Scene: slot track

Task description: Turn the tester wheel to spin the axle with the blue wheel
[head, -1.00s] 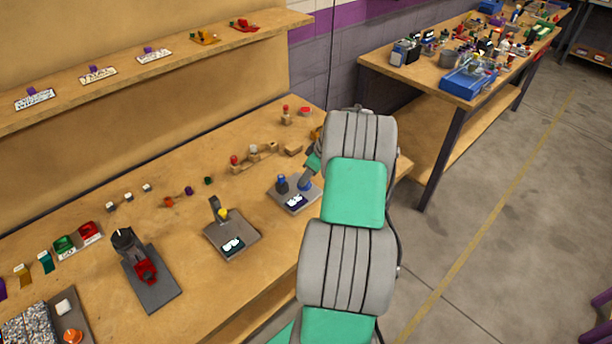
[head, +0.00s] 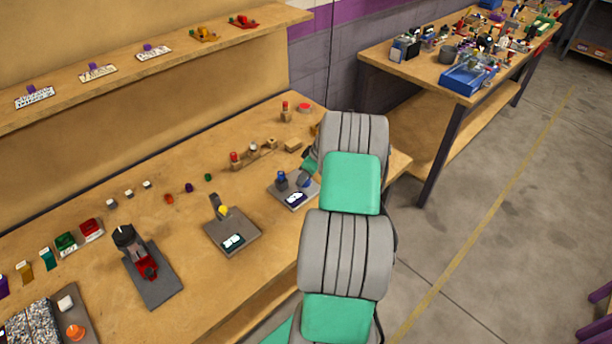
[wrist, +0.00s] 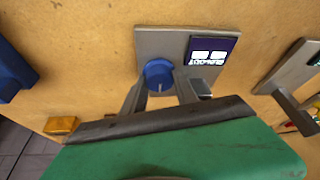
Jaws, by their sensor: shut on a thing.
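A grey tester plate (head: 278,196) with a dark display label (head: 295,198) lies near the bench's front edge. A dark post with a blue top (head: 282,177) stands on its left part. In the wrist view, a round blue knob (wrist: 158,72) sits on the plate (wrist: 150,42), left of the label (wrist: 213,50). My gripper (wrist: 161,88) comes down over this knob, one finger on each side, and is shut on it.
A grey plate with a lever and yellow knob (head: 223,210) is to the left, and a dark plate with a red part (head: 147,268) farther left. A yellow block (wrist: 61,125) and a large blue object (wrist: 12,70) lie close by. Small blocks stand behind.

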